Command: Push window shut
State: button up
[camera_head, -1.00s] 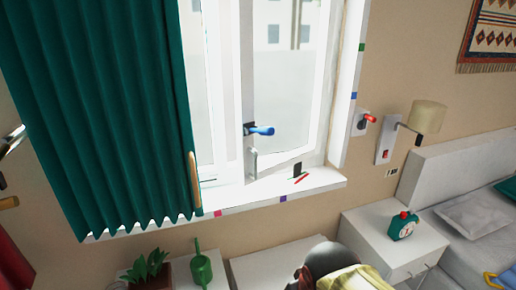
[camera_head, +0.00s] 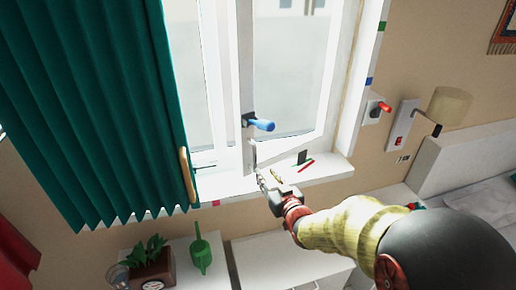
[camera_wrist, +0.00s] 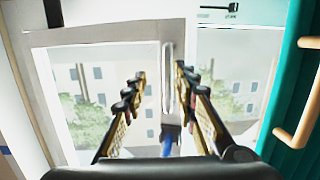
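The window (camera_head: 300,148) has white frames, and its right sash stands slightly ajar, its lower edge angled over the sill (camera_head: 225,187). A blue handle (camera_head: 260,125) is on the sash's left upright, with a white vertical pull (camera_head: 251,156) below it. My gripper (camera_head: 266,178) is just in front of the sash's lower left corner, below the blue handle; contact cannot be told. In the wrist view my gripper (camera_wrist: 155,82) is open and empty, its fingers pointing at the window (camera_wrist: 60,47). The blue handle (camera_wrist: 170,138) is partly hidden there between the fingers.
A green curtain (camera_head: 95,110) with a wooden handle (camera_head: 188,174) hangs left of the window. A black item (camera_head: 303,156) and red stick (camera_head: 306,166) are on the sill. A green watering can (camera_head: 201,252) and potted plant (camera_head: 152,265) stand below. A red-handled switch (camera_head: 384,107) is right.

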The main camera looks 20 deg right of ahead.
aim_at(256, 154)
jog(key=shift+t+y, duration=0.4)
jog(key=shift+t, duration=0.4)
jog(key=w+r, duration=0.1)
jog(key=w, duration=0.1)
jog(key=w+a+r, duration=0.1)
jog(key=w+r, duration=0.1)
jog(key=w, duration=0.1)
jog(key=w+a+r, duration=0.1)
jog(key=w, duration=0.2)
jog(key=shift+r+b, duration=0.2)
jog(key=shift+b, duration=0.15)
grip_shut()
